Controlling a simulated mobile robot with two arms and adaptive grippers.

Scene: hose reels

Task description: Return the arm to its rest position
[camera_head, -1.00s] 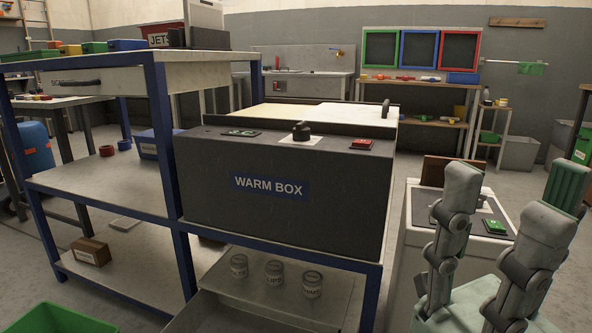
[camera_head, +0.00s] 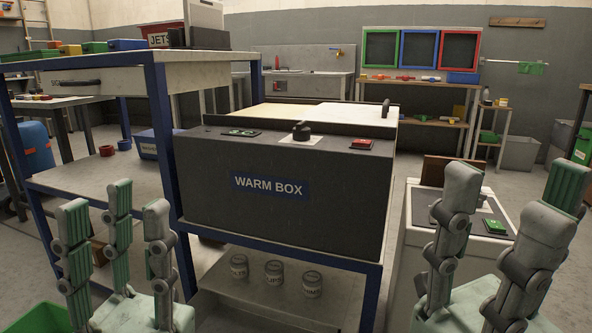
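My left gripper (camera_head: 112,238) stands at the lower left, fingers pointing up and spread apart, with nothing between them. It is in front of the blue-framed bench (camera_head: 179,215). My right gripper (camera_head: 500,235) stands at the lower right, fingers up and spread, also empty. It is in front of the white cabinet with a green switch. Both grippers are apart from the dark warm box (camera_head: 280,205) in the middle. The bases of both grippers are cut off by the bottom edge.
Several cans (camera_head: 274,272) stand on the lower shelf under the warm box. A green bin (camera_head: 40,320) is partly visible at the lower left. The white cabinet (camera_head: 410,235) stands right of the warm box. A shelf with coloured frames (camera_head: 419,83) is at the back.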

